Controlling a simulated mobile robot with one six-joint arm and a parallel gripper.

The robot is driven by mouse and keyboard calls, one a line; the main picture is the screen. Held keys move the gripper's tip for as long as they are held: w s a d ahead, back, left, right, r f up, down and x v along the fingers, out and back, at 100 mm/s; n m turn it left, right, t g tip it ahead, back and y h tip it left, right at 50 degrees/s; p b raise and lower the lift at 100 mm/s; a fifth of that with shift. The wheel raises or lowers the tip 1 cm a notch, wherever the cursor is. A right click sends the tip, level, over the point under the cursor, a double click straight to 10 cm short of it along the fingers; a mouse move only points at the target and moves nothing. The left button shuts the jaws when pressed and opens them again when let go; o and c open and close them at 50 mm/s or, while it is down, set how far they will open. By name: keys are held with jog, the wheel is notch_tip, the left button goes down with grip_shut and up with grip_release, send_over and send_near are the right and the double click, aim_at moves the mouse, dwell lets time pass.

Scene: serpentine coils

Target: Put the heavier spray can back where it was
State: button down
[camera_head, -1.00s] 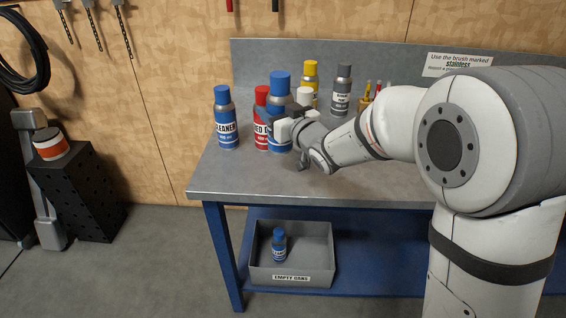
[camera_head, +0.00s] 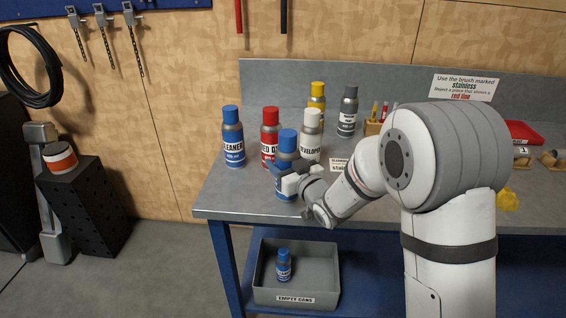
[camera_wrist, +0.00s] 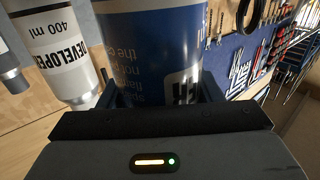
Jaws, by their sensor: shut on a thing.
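My gripper (camera_head: 286,184) is shut on a blue spray can (camera_head: 287,143) with a blue cap, held upright at the front left of the workbench (camera_head: 235,203). The wrist view shows its blue label (camera_wrist: 150,50) close up between the fingers. I cannot tell whether its base touches the bench. A similar blue cleaner can (camera_head: 233,140) stands to its left on the bench. A third blue can (camera_head: 284,265) stands in the grey bin (camera_head: 296,289) marked "EMPTY CANS" below.
A red can (camera_head: 270,133), a white developer can (camera_head: 311,135), a yellow can (camera_head: 317,98) and a grey can (camera_head: 348,112) stand close behind. A small label card (camera_head: 339,165) lies right of the gripper. The bench's front left corner is clear.

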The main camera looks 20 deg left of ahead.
jog(key=shift+f, duration=0.15)
jog(key=shift+c, duration=2.1)
grip_release()
jog(key=b+v, duration=0.1)
jog(key=v, duration=1.1)
jog(key=shift+b, duration=0.35)
jog(key=shift+w+d, duration=0.1)
